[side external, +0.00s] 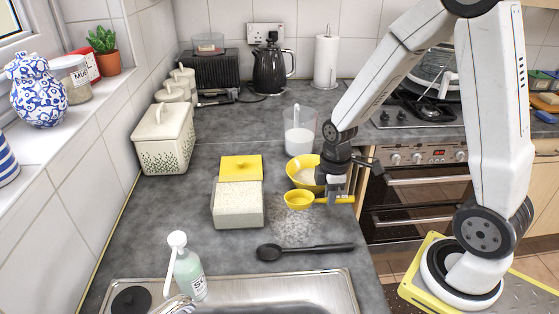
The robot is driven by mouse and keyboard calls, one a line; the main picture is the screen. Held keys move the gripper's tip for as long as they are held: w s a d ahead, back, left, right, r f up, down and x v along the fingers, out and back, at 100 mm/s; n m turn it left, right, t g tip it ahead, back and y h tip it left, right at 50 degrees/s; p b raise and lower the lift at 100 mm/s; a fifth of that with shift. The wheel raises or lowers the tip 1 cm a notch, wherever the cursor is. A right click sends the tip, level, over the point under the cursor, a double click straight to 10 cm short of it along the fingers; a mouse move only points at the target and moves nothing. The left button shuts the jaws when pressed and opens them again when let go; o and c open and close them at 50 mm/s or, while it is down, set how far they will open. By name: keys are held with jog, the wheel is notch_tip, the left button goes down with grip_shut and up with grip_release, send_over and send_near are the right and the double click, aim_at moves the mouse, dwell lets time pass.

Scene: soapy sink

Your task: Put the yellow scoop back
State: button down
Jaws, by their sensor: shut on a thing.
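The yellow scoop (299,199) is in the side external view, its round cup to the left of my gripper and its handle running right. My gripper (341,196) is shut on the scoop's handle, low over the counter's right side. The cup seems empty; whether the scoop touches the counter is hard to tell. A clear tub (238,212) full of white grains stands to the left, with a yellow lid (241,167) at its back edge. A yellow bowl (303,165) with pale contents stands just behind the scoop, partly hidden by my gripper.
Grains are spilled on the counter (293,232) below the scoop. A black spoon (305,251) lies in front, before the sink (318,286) and soap bottle (187,272). A measuring jug (299,132) stands behind the bowl. A cream bin (163,139) is at left.

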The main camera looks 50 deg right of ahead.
aim_at(327, 218)
jog(key=shift+f, duration=0.75)
jog(key=shift+f, duration=1.8)
jog(key=c, duration=0.6)
grip_release()
jog(key=shift+f, duration=0.1)
jog(key=shift+o, duration=0.2)
jog(key=shift+r, duration=6.15)
